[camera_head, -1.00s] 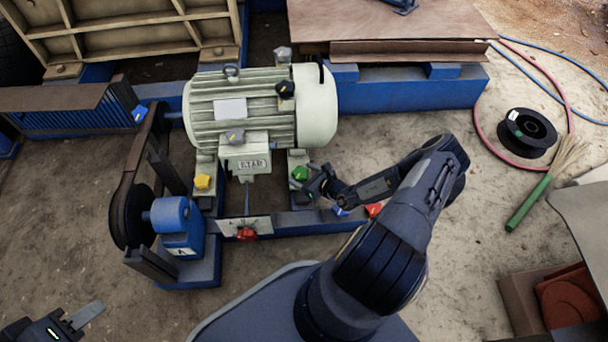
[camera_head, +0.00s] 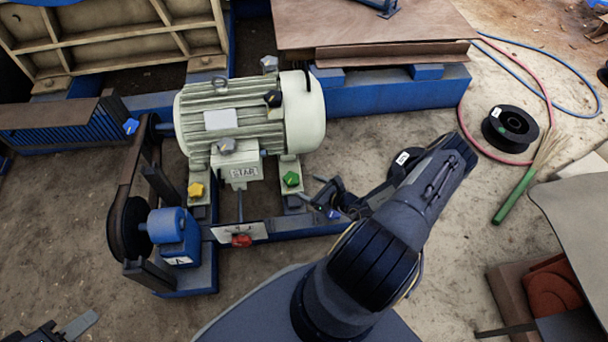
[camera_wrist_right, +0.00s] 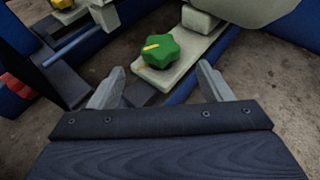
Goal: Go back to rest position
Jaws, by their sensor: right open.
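A cream motor (camera_head: 250,112) stands on a blue frame with coloured star knobs around it. A green knob (camera_head: 291,179) sits on the motor's right foot, and a yellow knob (camera_head: 196,190) on its left foot. My right gripper (camera_head: 322,192) is just right of the green knob, apart from it. In the right wrist view the green knob (camera_wrist_right: 157,49) lies beyond the open, empty fingers of my right gripper (camera_wrist_right: 160,86). My left gripper (camera_head: 72,328) is mostly cut off at the bottom left; its jaw gap is not clear.
A red knob (camera_head: 241,240) sits on the front bar, left of my right arm. A belt pulley (camera_head: 130,229) stands at the left. A black spool (camera_head: 509,130), hoses and a green broom (camera_head: 520,190) lie on the ground to the right. Bare ground surrounds the frame.

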